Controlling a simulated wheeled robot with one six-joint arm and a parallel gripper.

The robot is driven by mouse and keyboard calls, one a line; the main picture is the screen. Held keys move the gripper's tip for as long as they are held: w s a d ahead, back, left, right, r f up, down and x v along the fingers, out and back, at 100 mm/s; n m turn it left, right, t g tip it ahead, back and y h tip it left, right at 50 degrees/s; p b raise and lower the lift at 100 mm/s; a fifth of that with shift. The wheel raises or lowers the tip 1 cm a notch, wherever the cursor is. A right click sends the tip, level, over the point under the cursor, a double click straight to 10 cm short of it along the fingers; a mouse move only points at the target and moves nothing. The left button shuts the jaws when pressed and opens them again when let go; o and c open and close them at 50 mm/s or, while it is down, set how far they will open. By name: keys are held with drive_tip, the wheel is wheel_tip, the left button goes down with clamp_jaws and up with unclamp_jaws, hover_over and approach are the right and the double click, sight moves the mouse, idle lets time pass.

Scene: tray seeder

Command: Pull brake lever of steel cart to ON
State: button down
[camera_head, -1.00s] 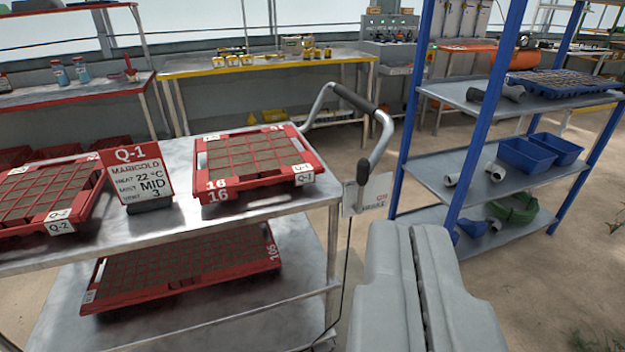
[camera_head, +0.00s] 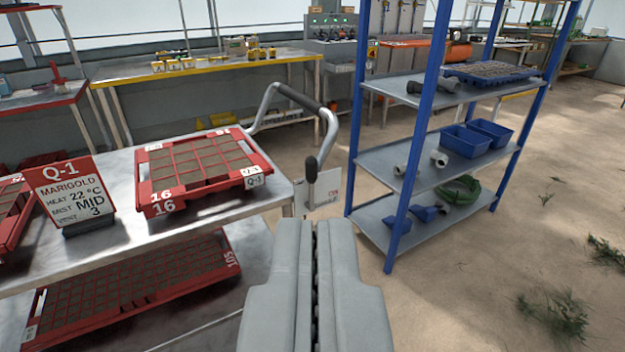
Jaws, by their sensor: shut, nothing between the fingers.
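The steel cart (camera_head: 120,240) stands on the left, with a bent grey push handle (camera_head: 268,98) at its right end. The brake lever (camera_head: 311,170) shows below the handle's near end as a short upright lever with a dark knob. A small white brake plate (camera_head: 328,187) sits beside it; its lettering is too small to read. My gripper (camera_head: 308,226) is shut and empty, in front of the cart's right end. Its tips appear just below the lever and plate in the picture; I cannot tell the depth gap. The lever's lower part is partly hidden.
Red seed trays (camera_head: 195,168) and a Q-1 sign (camera_head: 70,190) stand on the cart top; another red tray (camera_head: 130,292) is on its lower shelf. A blue-post shelf rack (camera_head: 400,205) stands close on the right. Sandy floor (camera_head: 450,290) is open at lower right.

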drive_tip(key=w+a+f+n+g, duration=0.1)
drive_tip(key=w+f+n+g, duration=0.2)
drive_tip(key=w, duration=0.7)
drive_tip(key=w+a+f+n+g, duration=0.1)
drive_tip(key=w+f+n+g, duration=0.2)
drive_tip(key=w, duration=0.7)
drive_tip(key=w+a+f+n+g, duration=0.1)
drive_tip(key=w+f+n+g, duration=0.3)
drive_tip(key=w+f, duration=0.3)
drive_tip(key=w, duration=0.3)
drive_tip(key=shift+w+a+y, duration=0.2)
drive_tip(key=shift+w+y, duration=0.15)
drive_tip(key=shift+y, duration=0.05)
approach(311, 185)
drive_tip(key=shift+w+a+f, duration=1)
drive_tip(key=shift+w+f, duration=0.3)
drive_tip(key=shift+w, duration=0.05)
drive_tip(key=shift+d, duration=0.15)
